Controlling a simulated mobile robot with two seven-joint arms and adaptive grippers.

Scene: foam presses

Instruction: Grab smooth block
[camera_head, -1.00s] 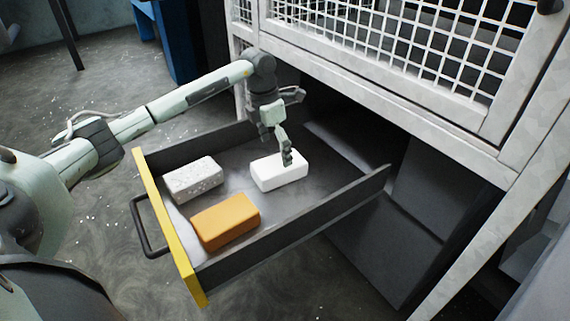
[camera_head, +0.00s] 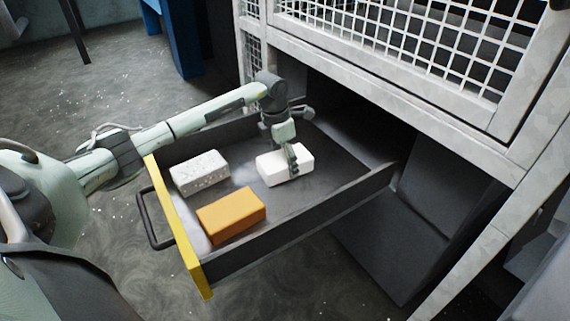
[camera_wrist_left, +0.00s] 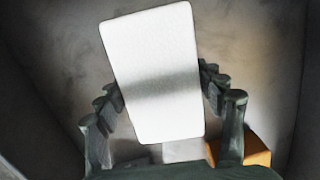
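The smooth block, plain white (camera_head: 270,167), lies in the open drawer on the side nearer the cabinet. My left gripper (camera_head: 291,158) is down at it, with a finger against the block's near side. In the left wrist view the smooth block (camera_wrist_left: 155,65) fills the middle. The left gripper's fingers (camera_wrist_left: 160,85) flank its two long sides, and I see no clear gap. Whether they clamp it or only straddle it cannot be told. The block shows no lift from the drawer floor. My right gripper is not in view.
A speckled white block (camera_head: 200,173) and an orange block (camera_head: 231,214) lie nearer the yellow drawer front (camera_head: 179,228). Dark drawer walls (camera_head: 300,225) surround the blocks. The cabinet with white mesh (camera_head: 420,50) stands above the drawer's back end.

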